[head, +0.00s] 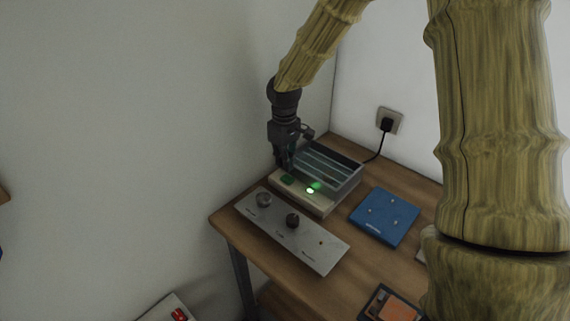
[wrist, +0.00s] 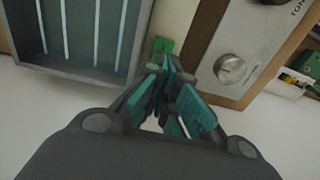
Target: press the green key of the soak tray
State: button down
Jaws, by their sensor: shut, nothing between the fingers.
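The soak tray (head: 347,187) is a grey box with pale bars across its top and a cream front ledge, standing on the wooden table. It also shows at the upper left of the wrist view (wrist: 88,68). Its green key (head: 287,180) is at the left of the ledge, and a lit green lamp (head: 310,190) is to the right of it. My gripper (head: 286,170) is shut and empty, pointing down just above the green key. In the wrist view the key (wrist: 161,46) shows just beyond the fingertips (wrist: 165,66). I cannot tell whether they touch.
A grey knob panel (head: 316,256) lies along the table's front, close to the tray. A blue board (head: 385,216) lies right of the tray. A wall socket (head: 390,120) with a black plug and cable is behind. An orange-topped item (head: 392,307) is near the bottom.

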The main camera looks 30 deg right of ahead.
aim_at(284, 176)
notch_tip(284, 176, up, 9)
jog(key=b, duration=0.1)
dwell(0.3)
dwell(0.8)
